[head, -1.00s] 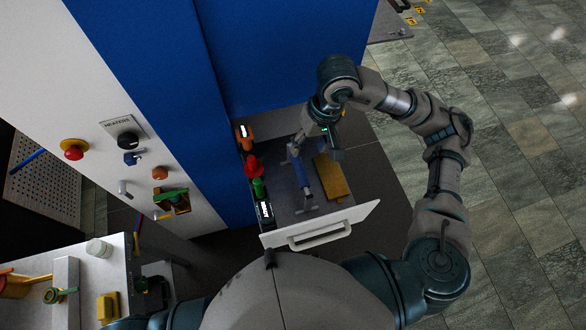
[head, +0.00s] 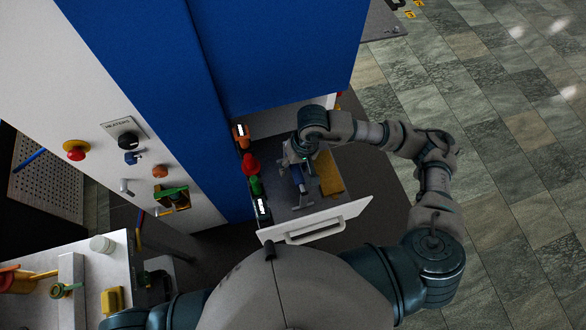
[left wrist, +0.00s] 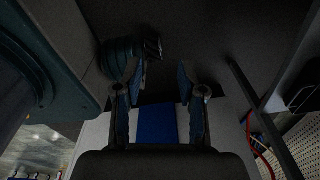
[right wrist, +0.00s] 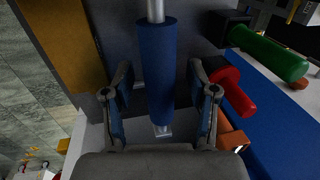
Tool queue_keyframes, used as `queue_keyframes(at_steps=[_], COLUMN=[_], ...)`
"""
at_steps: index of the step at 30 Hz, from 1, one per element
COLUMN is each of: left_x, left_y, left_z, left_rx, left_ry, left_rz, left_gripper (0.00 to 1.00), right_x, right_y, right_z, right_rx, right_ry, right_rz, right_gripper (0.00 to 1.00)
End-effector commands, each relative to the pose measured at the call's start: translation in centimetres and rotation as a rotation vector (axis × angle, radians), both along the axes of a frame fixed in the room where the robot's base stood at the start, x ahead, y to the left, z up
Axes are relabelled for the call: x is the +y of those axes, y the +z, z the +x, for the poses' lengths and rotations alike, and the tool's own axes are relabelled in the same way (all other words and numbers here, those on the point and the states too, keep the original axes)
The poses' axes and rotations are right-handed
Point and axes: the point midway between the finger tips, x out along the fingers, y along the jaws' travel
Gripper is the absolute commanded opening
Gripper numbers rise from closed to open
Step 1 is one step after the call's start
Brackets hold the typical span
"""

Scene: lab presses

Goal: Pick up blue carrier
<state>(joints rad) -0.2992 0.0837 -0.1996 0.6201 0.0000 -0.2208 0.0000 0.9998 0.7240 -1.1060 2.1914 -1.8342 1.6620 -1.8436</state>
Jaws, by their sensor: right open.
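The blue carrier (head: 297,174) is a blue cylinder on a metal rod in the open drawer (head: 345,212). In the right wrist view the blue carrier (right wrist: 156,75) runs lengthwise between my right fingers, with the silver rod at its far end. My right gripper (right wrist: 160,78) is open, with one finger on either side of it and a gap to each. In the head view my right gripper (head: 303,168) is above the drawer and partly covers the carrier. My left gripper (left wrist: 161,76) is open and empty, low down and out of the head view.
Red (head: 250,164), green (head: 256,186) and orange (head: 240,132) handled things line the drawer's left side. A yellow block (head: 330,175) lies to its right. The blue cabinet wall (head: 285,60) stands behind. A bench (head: 85,270) is at the lower left.

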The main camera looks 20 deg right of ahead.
Motion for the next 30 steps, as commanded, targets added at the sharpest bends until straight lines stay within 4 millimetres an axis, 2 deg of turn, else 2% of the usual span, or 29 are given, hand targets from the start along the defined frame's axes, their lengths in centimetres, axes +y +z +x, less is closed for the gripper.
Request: queue_keyframes(at_steps=[3,4,9,10,11,23,26,30], left_x=[-0.2,-0.2,-0.9,-0.9,-0.9,0.2,0.3,0.2], left_y=[0.0,0.0,0.0,0.0,0.0,-0.2,-0.4,-0.9], left_z=[0.0,0.0,0.0,0.0,0.0,0.0,-0.1,-0.1], left_rx=[-0.001,0.000,-0.001,-0.001,-0.001,-0.001,0.000,0.001], left_ry=[0.001,0.001,0.003,0.003,0.003,-0.001,-0.002,-0.001], left_rz=[-0.002,-0.003,-0.011,-0.011,-0.011,0.003,0.003,0.002], left_gripper=[0.40,0.40,0.40,0.40,0.40,0.40,0.40,0.40], right_x=[0.2,0.3,0.7,0.8,0.8,0.5,0.4,0.4], right_y=[0.0,0.0,0.1,0.1,0.1,0.7,2.0,4.8], right_z=[0.0,0.0,0.0,0.0,0.0,0.1,0.1,0.1], right_rx=[0.000,0.000,0.001,0.000,0.000,-0.003,-0.006,-0.007], right_ry=[0.001,0.001,0.001,0.001,0.001,0.001,0.001,0.001], right_rz=[-0.002,-0.003,-0.008,-0.009,-0.010,-0.002,0.000,-0.001], right_gripper=[0.58,0.53,0.10,0.03,0.00,0.00,0.00,0.00])
